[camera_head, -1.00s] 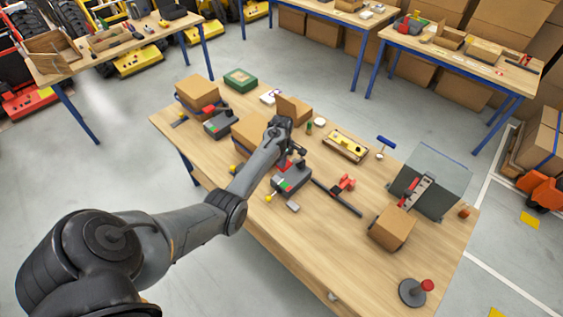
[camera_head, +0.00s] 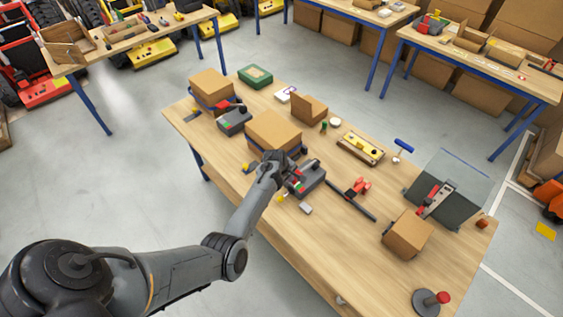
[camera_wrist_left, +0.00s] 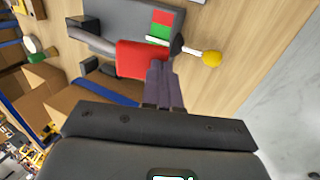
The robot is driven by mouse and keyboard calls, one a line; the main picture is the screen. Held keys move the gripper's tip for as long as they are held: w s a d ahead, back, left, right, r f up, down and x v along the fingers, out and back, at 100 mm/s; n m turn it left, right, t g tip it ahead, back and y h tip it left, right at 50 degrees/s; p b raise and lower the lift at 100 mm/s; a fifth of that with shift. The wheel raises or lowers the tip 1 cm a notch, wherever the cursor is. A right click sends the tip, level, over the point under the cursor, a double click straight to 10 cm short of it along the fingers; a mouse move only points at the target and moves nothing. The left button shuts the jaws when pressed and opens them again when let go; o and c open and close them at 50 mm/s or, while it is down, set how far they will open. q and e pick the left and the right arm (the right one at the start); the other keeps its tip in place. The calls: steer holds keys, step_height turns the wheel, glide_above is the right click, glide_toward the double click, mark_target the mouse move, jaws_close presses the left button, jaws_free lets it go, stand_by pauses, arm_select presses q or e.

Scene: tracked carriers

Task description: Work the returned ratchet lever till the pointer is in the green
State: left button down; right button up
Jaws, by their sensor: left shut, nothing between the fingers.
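A grey ratchet device (camera_head: 307,180) sits near the table's middle, with a small red and green gauge. In the left wrist view the device (camera_wrist_left: 125,17) has a green patch (camera_wrist_left: 160,32), a red handle piece (camera_wrist_left: 142,58) and a rod with a yellow knob (camera_wrist_left: 211,58). My left gripper (camera_head: 277,160) is at the device's left side. In the left wrist view its fingers (camera_wrist_left: 160,66) are shut and empty, right beside the red piece; whether they touch it I cannot tell. My right gripper is not in view.
A second similar device (camera_head: 233,122) stands farther back left by a strapped box (camera_head: 210,88). Another box (camera_head: 272,132) is close behind my gripper. A black bar with a red clamp (camera_head: 352,202) lies to the right.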

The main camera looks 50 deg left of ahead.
arm_select(q)
steer(key=shift+s+d+f, duration=0.1)
steer(key=shift+s+f, duration=0.1)
steer(key=shift+f, duration=0.6)
steer(key=shift+s+f, duration=0.1)
steer(key=shift+f, duration=0.05)
steer(key=shift+r, duration=0.35)
steer(key=p+v, duration=0.5)
steer(key=v, duration=0.9)
steer(key=shift+s+p, duration=0.2)
steer(key=shift+p, duration=0.15)
